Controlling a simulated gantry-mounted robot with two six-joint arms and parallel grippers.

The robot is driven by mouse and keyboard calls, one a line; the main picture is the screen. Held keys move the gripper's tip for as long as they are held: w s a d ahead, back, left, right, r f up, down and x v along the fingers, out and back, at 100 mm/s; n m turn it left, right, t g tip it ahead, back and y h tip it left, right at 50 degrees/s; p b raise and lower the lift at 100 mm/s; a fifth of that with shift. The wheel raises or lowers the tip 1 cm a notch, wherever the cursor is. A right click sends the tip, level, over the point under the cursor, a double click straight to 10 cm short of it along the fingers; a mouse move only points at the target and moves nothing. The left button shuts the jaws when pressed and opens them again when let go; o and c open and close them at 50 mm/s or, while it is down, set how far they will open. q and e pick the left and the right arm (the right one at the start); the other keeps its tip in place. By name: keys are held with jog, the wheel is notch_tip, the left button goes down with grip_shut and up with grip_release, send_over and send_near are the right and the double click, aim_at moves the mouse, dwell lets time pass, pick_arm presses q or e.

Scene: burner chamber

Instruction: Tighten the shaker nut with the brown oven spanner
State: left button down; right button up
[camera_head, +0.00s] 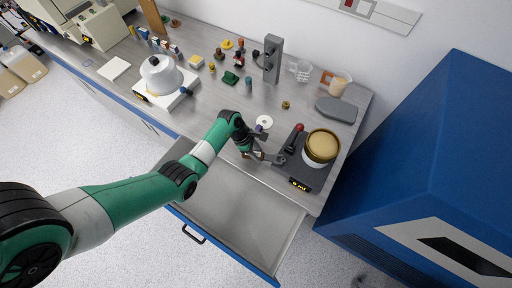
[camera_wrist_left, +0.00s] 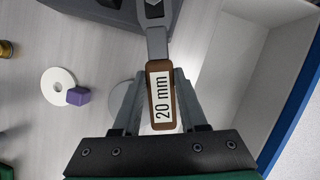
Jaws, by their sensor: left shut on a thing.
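My left gripper (camera_head: 262,156) is shut on the brown handle of the oven spanner (camera_head: 273,158). In the left wrist view the fingers (camera_wrist_left: 157,95) close on both sides of the handle, which has a white "20 mm" label (camera_wrist_left: 161,97). The spanner's grey shaft (camera_wrist_left: 156,42) points away from the gripper, and its head reaches the near left side of the dark shaker base (camera_head: 307,177). The shaker carries a round tan-topped vessel (camera_head: 321,147) and a red-knobbed lever (camera_head: 295,134). The shaker nut is not clear at the spanner head. My right gripper is out of view.
An open drawer (camera_head: 240,205) lies below the gripper in front of the bench. A white disc (camera_head: 264,121) and a purple cube (camera_head: 258,129) lie close behind the gripper. A grey stand (camera_head: 272,60) is farther back, and a large blue cabinet (camera_head: 430,150) stands at the right.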

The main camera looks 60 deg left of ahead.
pick_arm(q)
jog(key=shift+w+d, duration=0.4)
jog(key=shift+w, duration=0.05)
dwell(0.5)
dwell(0.4)
jog(key=shift+w+a+f+m+b, duration=0.15)
jog(key=shift+w+a+m+b, duration=0.15)
jog(key=shift+b, duration=0.25)
jog(key=shift+w+a+m+g+b, duration=0.3)
jog(key=shift+m+b, duration=0.4)
jog(key=shift+b, duration=0.35)
jog(key=shift+w+h, duration=0.15)
jog(key=shift+h, duration=0.15)
jog(key=shift+r, duration=0.2)
